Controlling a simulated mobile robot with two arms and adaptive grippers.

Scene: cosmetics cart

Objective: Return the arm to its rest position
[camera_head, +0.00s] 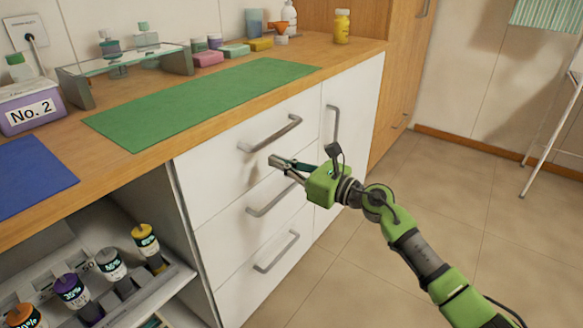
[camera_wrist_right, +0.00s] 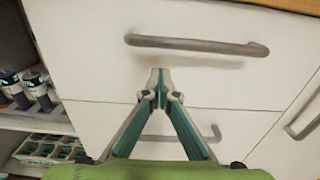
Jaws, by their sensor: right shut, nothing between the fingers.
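My right gripper (camera_head: 283,163) is in front of the white drawers, below the top drawer handle (camera_head: 271,134). In the right wrist view its fingertips (camera_wrist_right: 159,80) are together and hold nothing. They sit below the grey top handle (camera_wrist_right: 197,45), apart from it in the picture. My green right arm (camera_head: 408,238) reaches in from the lower right. The drawers look shut. My left gripper does not show.
The wooden counter (camera_head: 365,48) carries a green mat (camera_head: 200,100), a blue mat (camera_head: 32,176), a purple No. 2 box (camera_head: 30,108) and a glass shelf (camera_head: 125,60). Open shelving at lower left holds several bottles (camera_head: 145,240).

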